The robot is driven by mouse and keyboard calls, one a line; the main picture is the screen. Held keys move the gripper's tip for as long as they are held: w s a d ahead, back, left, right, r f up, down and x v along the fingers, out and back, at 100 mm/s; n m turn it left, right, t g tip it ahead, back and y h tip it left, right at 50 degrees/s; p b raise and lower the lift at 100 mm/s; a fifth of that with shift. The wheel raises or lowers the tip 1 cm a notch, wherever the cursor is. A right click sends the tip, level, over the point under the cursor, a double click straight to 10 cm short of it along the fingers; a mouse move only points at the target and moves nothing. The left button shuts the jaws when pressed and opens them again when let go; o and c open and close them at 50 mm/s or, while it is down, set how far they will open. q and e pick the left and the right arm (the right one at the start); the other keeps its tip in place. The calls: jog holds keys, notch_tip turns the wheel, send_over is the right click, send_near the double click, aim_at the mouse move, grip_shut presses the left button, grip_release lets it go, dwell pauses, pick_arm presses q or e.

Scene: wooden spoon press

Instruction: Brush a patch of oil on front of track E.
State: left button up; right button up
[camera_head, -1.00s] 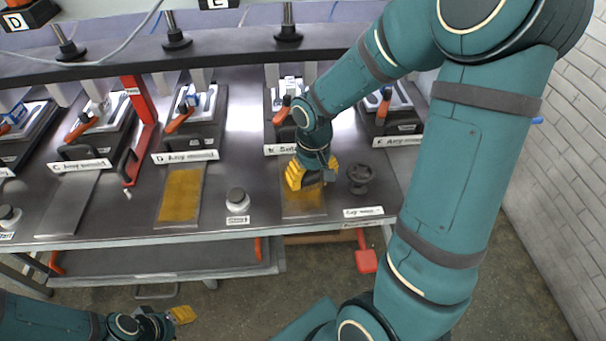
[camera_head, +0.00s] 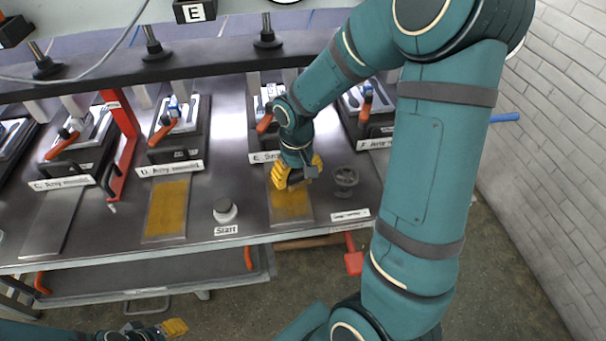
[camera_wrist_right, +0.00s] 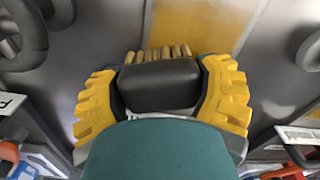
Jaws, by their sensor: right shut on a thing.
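Track E (camera_head: 291,215) is a flat metal strip in front of the mould labelled E (camera_head: 268,157). A yellow oil patch (camera_head: 288,203) covers its front part, and yellow also shows in the right wrist view (camera_wrist_right: 205,25). My right gripper (camera_head: 297,182), with yellow fingers, is over the back part of this track. It is shut on a brush whose tan bristles (camera_wrist_right: 162,53) show between the fingers in the right wrist view. Whether the bristles touch the metal I cannot tell. My left gripper (camera_head: 174,328) is low at the bottom left, away from the table; its jaw state is unclear.
A dark round-topped stand (camera_head: 345,179) is just right of my right gripper. A Start button (camera_head: 225,210) stands to the left. Track D (camera_head: 165,210) has a yellow coating; track C (camera_head: 52,225) is bare grey.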

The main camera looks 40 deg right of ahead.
aim_at(269, 179)
jog(key=shift+w+a+b, duration=0.1)
jog(key=shift+w+a, duration=0.5)
jog(key=shift+a, duration=0.35)
jog(key=shift+w+a+b, duration=0.1)
jog(key=shift+w+a, duration=0.45)
jog(key=shift+a, duration=0.45)
jog(key=shift+w+a+b, duration=0.1)
jog(key=shift+w+a, duration=0.5)
jog(key=shift+a, duration=0.35)
jog(key=shift+w+d, duration=0.6)
jog(key=shift+w, duration=0.35)
jog(key=shift+s+d+p, duration=0.25)
jog(key=shift+s+d, duration=0.3)
jog(key=shift+d, duration=0.35)
jog(key=shift+s+d+p, duration=0.2)
jog(key=shift+s+d, duration=0.35)
jog(key=shift+d, duration=0.3)
jog(key=shift+s+d, duration=0.55)
jog(key=shift+d, duration=0.35)
jog(key=shift+s+d, duration=0.55)
jog(key=shift+d, duration=0.3)
jog(key=shift+r+p, duration=2.5)
jog(key=shift+r, duration=0.45)
notch_tip(269, 179, up, 3)
jog(key=p, duration=0.2)
jog(key=shift+r+p, duration=0.1)
jog(key=shift+p, duration=0.2)
